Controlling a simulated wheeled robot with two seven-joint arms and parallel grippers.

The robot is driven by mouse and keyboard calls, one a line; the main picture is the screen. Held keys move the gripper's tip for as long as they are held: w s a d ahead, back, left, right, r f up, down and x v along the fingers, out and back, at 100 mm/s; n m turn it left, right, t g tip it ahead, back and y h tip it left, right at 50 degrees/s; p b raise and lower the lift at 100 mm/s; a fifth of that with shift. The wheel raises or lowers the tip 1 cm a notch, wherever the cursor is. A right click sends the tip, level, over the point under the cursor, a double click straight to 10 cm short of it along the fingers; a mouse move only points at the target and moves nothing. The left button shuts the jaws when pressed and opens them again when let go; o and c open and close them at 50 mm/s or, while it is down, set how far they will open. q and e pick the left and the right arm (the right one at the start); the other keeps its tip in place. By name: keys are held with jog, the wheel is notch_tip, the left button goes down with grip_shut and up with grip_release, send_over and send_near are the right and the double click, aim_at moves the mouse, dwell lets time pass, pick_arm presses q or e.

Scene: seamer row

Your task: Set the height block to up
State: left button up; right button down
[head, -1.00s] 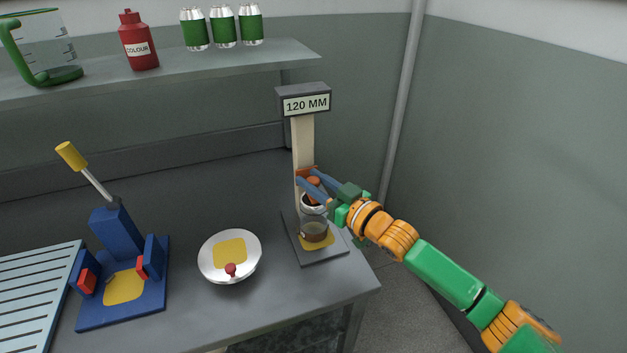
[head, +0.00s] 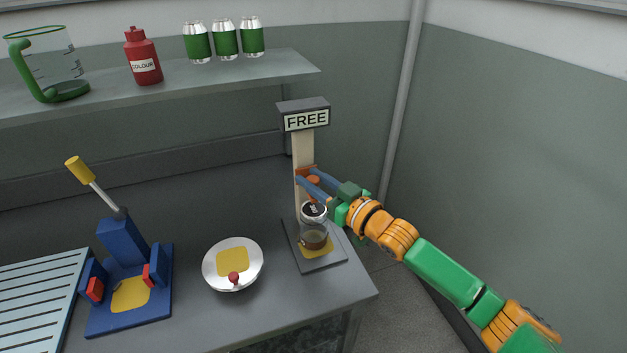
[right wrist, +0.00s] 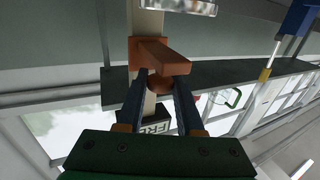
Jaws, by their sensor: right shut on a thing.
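The orange height block (head: 306,169) sits on a pale upright post (head: 303,148) of the stand at the right end of the counter. The sign (head: 306,120) on top of the post reads FREE. My right gripper (head: 306,180) is at the block, its blue fingers shut on the block's round orange knob (head: 313,181). The right wrist view shows the block (right wrist: 150,52) on the post and the knob (right wrist: 160,90) between the fingers. My left gripper is not in view.
A white dish (head: 213,277) and a blue lever device (head: 122,240) stand to the left. A shelf (head: 285,65) runs above.

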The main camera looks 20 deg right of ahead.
aim_at(315, 180)
notch_tip(315, 180, up, 6)
jog(key=p, duration=0.3)
jog(key=shift+f, duration=0.35)
jog(key=c, duration=0.6)
grip_release()
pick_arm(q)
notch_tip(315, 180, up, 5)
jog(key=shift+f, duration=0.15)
pick_arm(e)
jog(key=shift+o, duration=0.2)
jog(key=shift+f, duration=0.1)
jog(key=shift+s+d+f, duration=0.1)
jog(key=shift+s+d, duration=0.05)
jog(key=shift+s, duration=0.1)
pick_arm(q)
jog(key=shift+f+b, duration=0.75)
jog(key=shift+b, duration=0.05)
pick_arm(e)
jog(key=v, duration=0.6)
jog(key=shift+s, duration=0.2)
